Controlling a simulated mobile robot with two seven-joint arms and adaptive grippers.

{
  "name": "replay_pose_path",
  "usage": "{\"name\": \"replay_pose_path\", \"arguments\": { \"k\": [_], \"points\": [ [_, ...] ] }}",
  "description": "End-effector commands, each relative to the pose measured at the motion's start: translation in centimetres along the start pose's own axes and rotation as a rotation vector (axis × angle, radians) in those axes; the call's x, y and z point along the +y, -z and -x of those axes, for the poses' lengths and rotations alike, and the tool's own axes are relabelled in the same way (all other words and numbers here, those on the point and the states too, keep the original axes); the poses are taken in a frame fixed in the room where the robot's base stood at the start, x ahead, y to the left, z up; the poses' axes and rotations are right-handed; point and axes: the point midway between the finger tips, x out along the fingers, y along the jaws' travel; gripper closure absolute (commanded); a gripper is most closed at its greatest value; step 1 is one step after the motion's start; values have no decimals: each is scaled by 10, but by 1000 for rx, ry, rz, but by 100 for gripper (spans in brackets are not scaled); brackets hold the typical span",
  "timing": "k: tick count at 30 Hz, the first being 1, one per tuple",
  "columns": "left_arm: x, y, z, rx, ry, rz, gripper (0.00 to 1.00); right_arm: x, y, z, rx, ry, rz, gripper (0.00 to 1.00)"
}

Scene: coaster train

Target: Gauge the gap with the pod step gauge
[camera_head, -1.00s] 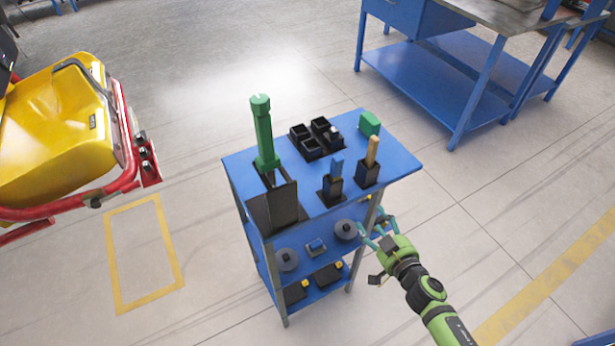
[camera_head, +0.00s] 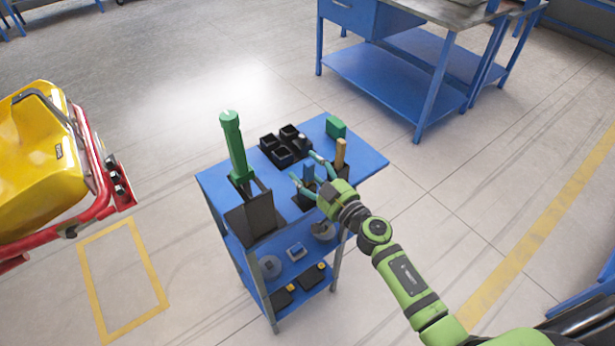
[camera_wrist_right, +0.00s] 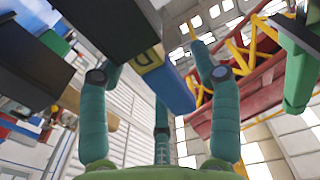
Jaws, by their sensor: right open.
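A blue-handled piece (camera_head: 308,172) stands upright in a black holder on the cart top; I cannot tell for sure that it is the step gauge. My right gripper (camera_head: 302,165) is open, with its teal fingers at either side of the blue handle. In the right wrist view a blue block with a yellow patch (camera_wrist_right: 172,88) lies between the spread fingers (camera_wrist_right: 155,60); contact is not clear. The yellow pod (camera_head: 40,150) with its red frame is at the left, apart from the gripper. The gap is not clearly visible. My left gripper is out of view.
The blue cart (camera_head: 375,163) also holds a tall green tool (camera_head: 234,145) in a black stand, black bins (camera_head: 285,146), a green block (camera_head: 336,127) and a tan-handled piece (camera_head: 340,152) close beside the gripper. Grey discs sit below. A blue workbench (camera_head: 385,75) stands behind. Floor is clear between pod and cart.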

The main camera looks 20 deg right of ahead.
Motion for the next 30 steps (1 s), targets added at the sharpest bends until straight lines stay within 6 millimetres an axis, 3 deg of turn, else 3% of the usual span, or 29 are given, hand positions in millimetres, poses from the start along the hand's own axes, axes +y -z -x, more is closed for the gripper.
{"name": "replay_pose_path", "arguments": {
  "k": [4, 9, 20, 30],
  "points": [
    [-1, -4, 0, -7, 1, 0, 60, 0, 0, 0, -1, 0, 0, 37],
    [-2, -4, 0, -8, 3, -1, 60, 0, 0, 1, -1, -1, 0, 100],
    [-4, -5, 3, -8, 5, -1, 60, 1, 3, 0, 1, 0, 1, 100],
    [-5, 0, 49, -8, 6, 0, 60, 1, 61, 1, 0, 1, 6, 100]
  ]
}}
